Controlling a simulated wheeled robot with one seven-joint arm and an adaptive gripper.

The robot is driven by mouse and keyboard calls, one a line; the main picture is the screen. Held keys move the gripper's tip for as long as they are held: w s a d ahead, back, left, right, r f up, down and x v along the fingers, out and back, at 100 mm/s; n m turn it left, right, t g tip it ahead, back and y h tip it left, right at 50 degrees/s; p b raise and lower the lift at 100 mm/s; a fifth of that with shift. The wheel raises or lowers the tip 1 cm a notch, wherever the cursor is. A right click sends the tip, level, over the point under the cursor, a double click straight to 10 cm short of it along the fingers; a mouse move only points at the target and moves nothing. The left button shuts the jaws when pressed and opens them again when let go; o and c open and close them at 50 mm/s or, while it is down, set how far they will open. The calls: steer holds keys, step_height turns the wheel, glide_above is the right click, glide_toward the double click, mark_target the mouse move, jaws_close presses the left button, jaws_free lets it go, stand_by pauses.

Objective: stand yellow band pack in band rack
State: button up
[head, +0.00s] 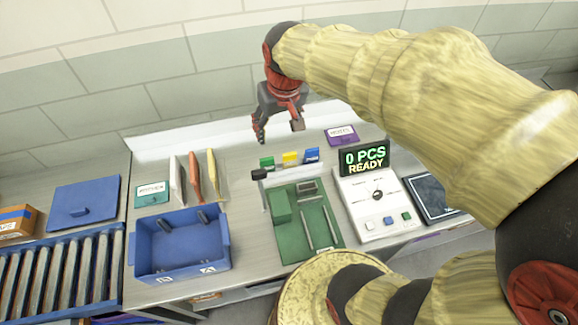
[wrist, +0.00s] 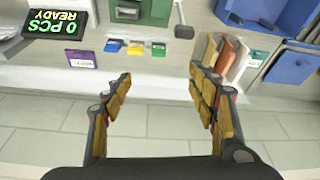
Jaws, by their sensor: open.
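A small yellow pack (head: 290,157) stands in a row between a green one (head: 267,161) and a blue one (head: 312,154), at the back of the table. In the wrist view the yellow pack (wrist: 135,48) shows between the blue and green ones. An upright rack (head: 222,187) at the left holds white, orange and yellow-tan slabs side by side; I cannot tell for certain which holder is the band rack. My gripper (head: 278,133) is open and empty, above the back of the table and apart from the packs; its fingers also show in the wrist view (wrist: 160,95).
A green fixture (head: 290,245) with a dark-tipped post stands before the small packs. A blue bin (head: 150,250), teal box (head: 151,194), control panel with display (head: 364,158) and purple box (head: 341,134) surround it. A tiled wall rises behind.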

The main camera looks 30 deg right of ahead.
steer(key=s+a+r+t, duration=0.1)
steer(key=s+a, duration=0.1)
steer(key=s, duration=0.5)
steer(key=s+a+r+n+t, duration=0.1)
steer(key=s+a+r, duration=0.1)
steer(key=s, duration=0.5)
steer(key=shift+s+a+r, duration=0.3)
steer(key=shift+a, duration=0.25)
steer(key=shift+f, duration=0.1)
